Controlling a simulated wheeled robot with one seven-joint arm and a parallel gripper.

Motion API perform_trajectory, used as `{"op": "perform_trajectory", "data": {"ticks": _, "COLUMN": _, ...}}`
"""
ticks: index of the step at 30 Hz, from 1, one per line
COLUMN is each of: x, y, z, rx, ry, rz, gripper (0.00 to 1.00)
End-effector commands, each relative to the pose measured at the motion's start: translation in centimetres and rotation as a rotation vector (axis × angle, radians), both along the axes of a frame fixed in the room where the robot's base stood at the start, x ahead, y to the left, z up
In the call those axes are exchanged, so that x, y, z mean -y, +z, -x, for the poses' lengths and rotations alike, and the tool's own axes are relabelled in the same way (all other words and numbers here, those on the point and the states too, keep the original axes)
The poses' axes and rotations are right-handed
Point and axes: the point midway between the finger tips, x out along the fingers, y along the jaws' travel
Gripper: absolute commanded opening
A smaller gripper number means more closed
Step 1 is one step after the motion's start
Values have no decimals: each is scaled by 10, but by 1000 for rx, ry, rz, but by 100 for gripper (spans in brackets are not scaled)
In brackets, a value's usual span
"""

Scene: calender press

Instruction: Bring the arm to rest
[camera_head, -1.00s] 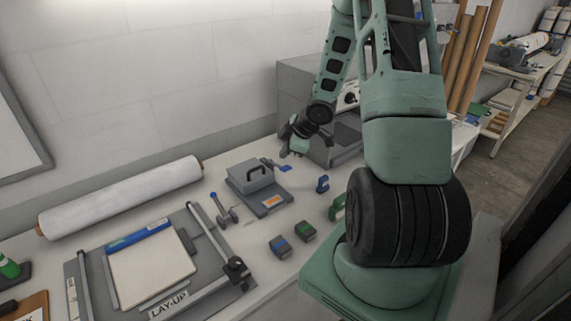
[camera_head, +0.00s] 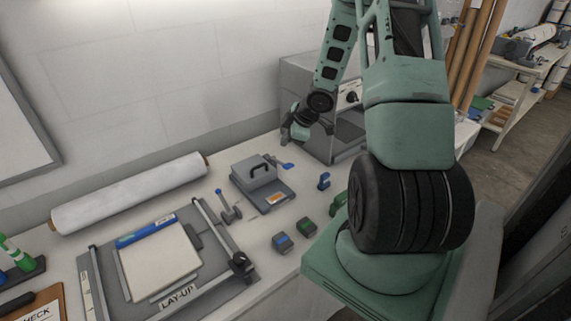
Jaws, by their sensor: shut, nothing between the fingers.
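My arm comes down from the top of the picture in the head view, its forearm reaching over the back of the bench. My gripper (camera_head: 286,138) is at its end, small and dark, in front of the left side of a grey boxy machine (camera_head: 306,88). It is shut and holds nothing that I can see. The exact gap between the gripper and the machine cannot be told.
A white roll (camera_head: 130,194) lies along the wall. The lay-up board (camera_head: 215,286) is at the front left. Blue and green blocks (camera_head: 283,243) and a blue clamp (camera_head: 323,181) stand on the bench near my base. A shelf (camera_head: 520,75) stands far right.

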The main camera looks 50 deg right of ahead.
Motion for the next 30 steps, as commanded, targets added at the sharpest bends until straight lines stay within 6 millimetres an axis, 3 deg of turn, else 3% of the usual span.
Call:
{"op": "perform_trajectory", "data": {"ticks": 10, "x": -1, "y": 0, "z": -1, "rx": -1, "ry": 1, "rz": 1, "gripper": 0}}
{"op": "perform_trajectory", "data": {"ticks": 14, "x": -22, "y": 3, "z": -13, "rx": -14, "ry": -1, "rz": 9, "gripper": 0}}
{"op": "perform_trajectory", "data": {"ticks": 17, "x": -62, "y": 8, "z": -28, "rx": -42, "ry": -10, "rz": 20, "gripper": 0}}
{"op": "perform_trajectory", "data": {"ticks": 20, "x": -118, "y": 15, "z": -37, "rx": -82, "ry": -26, "rz": 26, "gripper": 0}}
{"op": "perform_trajectory", "data": {"ticks": 23, "x": -179, "y": 21, "z": -33, "rx": -128, "ry": -44, "rz": 23, "gripper": 0}}
{"op": "perform_trajectory", "data": {"ticks": 26, "x": -238, "y": 25, "z": -15, "rx": -182, "ry": -59, "rz": 14, "gripper": 0}}
{"op": "perform_trajectory", "data": {"ticks": 30, "x": -316, "y": 28, "z": 30, "rx": -265, "ry": -66, "rz": -5, "gripper": 0}}
